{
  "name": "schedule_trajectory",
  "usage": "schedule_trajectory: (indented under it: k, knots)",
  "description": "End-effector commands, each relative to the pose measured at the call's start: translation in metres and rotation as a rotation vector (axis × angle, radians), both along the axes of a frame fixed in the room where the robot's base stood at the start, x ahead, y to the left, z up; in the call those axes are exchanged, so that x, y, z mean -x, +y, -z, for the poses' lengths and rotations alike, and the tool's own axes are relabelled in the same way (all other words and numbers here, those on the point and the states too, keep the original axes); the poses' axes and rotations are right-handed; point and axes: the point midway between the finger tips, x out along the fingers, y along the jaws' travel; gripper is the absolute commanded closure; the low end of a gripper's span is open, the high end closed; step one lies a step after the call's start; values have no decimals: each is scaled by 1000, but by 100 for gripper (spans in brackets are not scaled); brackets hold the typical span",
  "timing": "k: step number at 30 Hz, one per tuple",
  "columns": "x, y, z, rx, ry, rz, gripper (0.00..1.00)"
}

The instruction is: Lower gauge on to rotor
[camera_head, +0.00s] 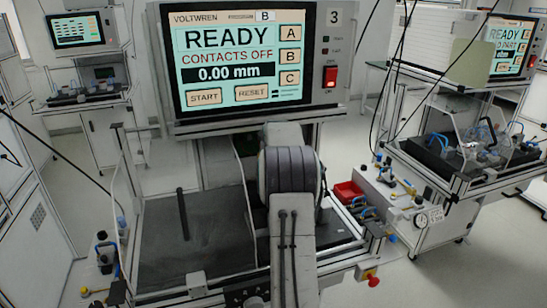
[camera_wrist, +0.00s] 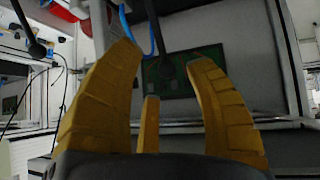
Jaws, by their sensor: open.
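My gripper (camera_wrist: 165,56) shows in the wrist view with its yellow fingers spread and nothing between them. In the head view my arm stands in front of the test station and hides the gripper. A dark upright post (camera_head: 183,214) stands on the dark mat (camera_head: 160,248) left of my arm. A dark rod with a rounded end (camera_wrist: 167,72) shows beyond my fingers in the wrist view. I cannot tell whether either is part of the gauge. I cannot make out the rotor.
A green board (camera_wrist: 188,72) and a blue cable (camera_wrist: 127,22) lie beyond my fingers. Another fixture bench (camera_head: 455,180) stands farther right. The mat's left part is mostly clear.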

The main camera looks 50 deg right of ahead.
Motion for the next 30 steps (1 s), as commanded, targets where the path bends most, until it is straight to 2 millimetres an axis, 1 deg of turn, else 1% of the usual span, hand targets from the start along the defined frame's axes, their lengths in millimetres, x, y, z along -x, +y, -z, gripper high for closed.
schedule_trajectory:
  k: [2, 9, 13, 19, 27, 28, 30]
  knots:
    - [-4, -4, 1, -1, 1, 0, 51]
    - [-15, -15, 20, -1, 1, 0, 51]
    - [-19, -19, 26, 0, 0, 0, 51]
    - [-22, -22, 31, 1, -1, 0, 51]
    - [-23, -22, 31, 1, -1, 0, 51]
    - [-23, -22, 31, 1, -1, 0, 48]
    - [-23, -22, 31, 1, -1, 0, 55]
